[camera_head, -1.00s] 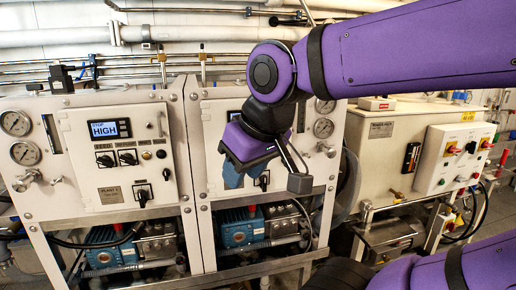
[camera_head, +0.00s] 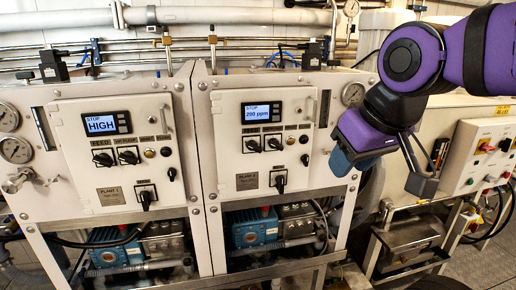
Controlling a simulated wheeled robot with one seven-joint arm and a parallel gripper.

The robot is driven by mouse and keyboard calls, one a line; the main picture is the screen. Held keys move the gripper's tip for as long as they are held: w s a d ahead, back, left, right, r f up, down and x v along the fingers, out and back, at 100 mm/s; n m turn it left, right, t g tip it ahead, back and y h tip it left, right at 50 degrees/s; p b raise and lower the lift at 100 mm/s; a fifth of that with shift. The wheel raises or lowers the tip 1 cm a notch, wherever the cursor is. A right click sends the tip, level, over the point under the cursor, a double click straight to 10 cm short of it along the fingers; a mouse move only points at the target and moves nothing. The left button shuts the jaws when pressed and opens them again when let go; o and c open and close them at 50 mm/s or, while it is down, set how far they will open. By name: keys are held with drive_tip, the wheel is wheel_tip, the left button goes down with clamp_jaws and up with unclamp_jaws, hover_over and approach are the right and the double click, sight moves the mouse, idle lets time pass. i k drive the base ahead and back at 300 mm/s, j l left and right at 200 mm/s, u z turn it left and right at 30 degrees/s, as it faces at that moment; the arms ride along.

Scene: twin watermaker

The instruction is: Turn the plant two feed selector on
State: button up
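The plant two panel (camera_head: 262,190) is in the middle of the head view. Its screen (camera_head: 262,112) reads STOP and 200 ppm. Below the screen are two black rotary knobs. The left one (camera_head: 253,146), in the same place as the knob labelled FEED on plant one, looks like the feed selector; its exact pointer angle is too small to tell. My gripper (camera_head: 342,163) is in front of the panel's right edge, to the right of the knobs and apart from them. Its blue fingertips point down and left, and their gap does not show.
The plant one panel (camera_head: 118,175) stands at left, with a screen reading STOP and HIGH and similar knobs. A lower larger knob (camera_head: 280,183) sits on plant two. A white control box (camera_head: 480,160) is at right. Gauges and pipes surround the panels.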

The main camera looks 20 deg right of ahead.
sight(252, 145)
drive_tip(key=j+z, duration=0.15)
drive_tip(key=z, duration=0.35)
drive_tip(key=j+z, duration=0.15)
drive_tip(key=z, duration=0.3)
drive_tip(key=j+z, duration=0.15)
drive_tip(key=z, duration=0.35)
drive_tip(key=j+z, duration=0.15)
drive_tip(key=z, duration=0.3)
drive_tip(key=k+j+z, duration=0.35)
drive_tip(key=k+j, duration=0.2)
drive_tip(key=j, duration=0.15)
drive_tip(key=k+j+z, duration=0.35)
drive_tip(key=k+j, duration=0.25)
